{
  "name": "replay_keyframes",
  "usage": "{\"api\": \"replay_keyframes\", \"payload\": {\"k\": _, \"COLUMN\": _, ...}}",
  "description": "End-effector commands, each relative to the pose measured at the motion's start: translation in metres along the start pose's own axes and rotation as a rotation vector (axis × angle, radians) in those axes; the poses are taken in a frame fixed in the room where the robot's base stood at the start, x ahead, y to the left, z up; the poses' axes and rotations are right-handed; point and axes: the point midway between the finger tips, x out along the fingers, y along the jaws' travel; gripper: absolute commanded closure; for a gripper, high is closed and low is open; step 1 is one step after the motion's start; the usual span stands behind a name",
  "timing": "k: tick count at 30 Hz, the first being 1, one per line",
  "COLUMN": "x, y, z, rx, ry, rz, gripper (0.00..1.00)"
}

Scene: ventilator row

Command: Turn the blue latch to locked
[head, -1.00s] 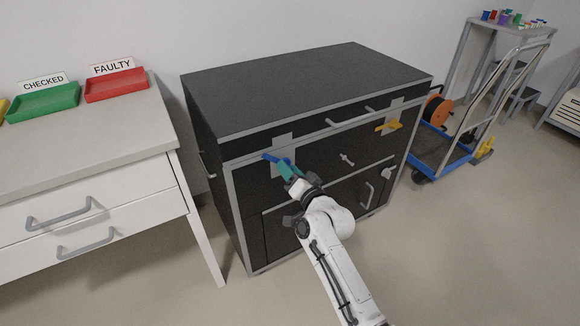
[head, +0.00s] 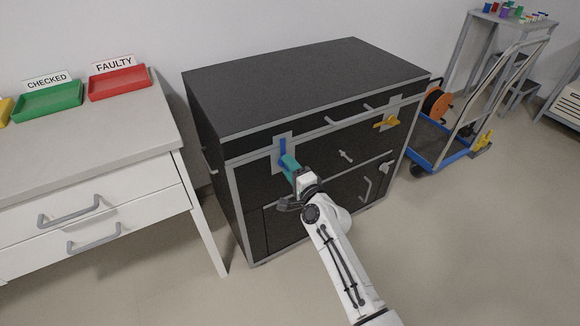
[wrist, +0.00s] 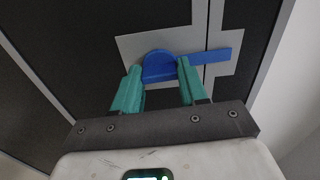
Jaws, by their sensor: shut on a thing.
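The blue latch (head: 283,148) is on the front of the black cabinet, at its upper left, over a grey plate. In the head view its arm points upward, close to vertical. In the wrist view the latch (wrist: 160,66) shows a rounded hub between my fingers and a flat arm (wrist: 212,56) reaching right across a second plate piece. My gripper (head: 288,163) has teal fingers, and in the wrist view the gripper (wrist: 160,78) is shut on the latch's hub, one finger on each side. The fingers hide part of the latch in the head view.
The black cabinet (head: 300,85) also carries a yellow latch (head: 386,123), a small silver handle (head: 345,156) and bar handles. A white drawer table (head: 90,150) with green and red trays stands at left. A blue cart (head: 440,150) stands at right. Floor at the front right is clear.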

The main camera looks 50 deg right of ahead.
Motion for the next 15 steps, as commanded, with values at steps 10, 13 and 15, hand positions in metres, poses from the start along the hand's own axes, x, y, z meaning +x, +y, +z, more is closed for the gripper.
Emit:
{"api": "replay_keyframes", "payload": {"k": 10, "x": -0.0008, "y": 0.0023, "z": -0.0001, "rx": 0.06, "ry": 0.0, "rz": 0.004, "gripper": 1.0}}
{"api": "replay_keyframes", "payload": {"k": 13, "x": -0.0008, "y": 0.0025, "z": 0.0, "rx": 0.062, "ry": 0.0, "rz": 0.004, "gripper": 1.0}}
{"api": "replay_keyframes", "payload": {"k": 15, "x": -0.0008, "y": 0.0025, "z": -0.0001, "rx": 0.062, "ry": 0.0, "rz": 0.004, "gripper": 1.0}}
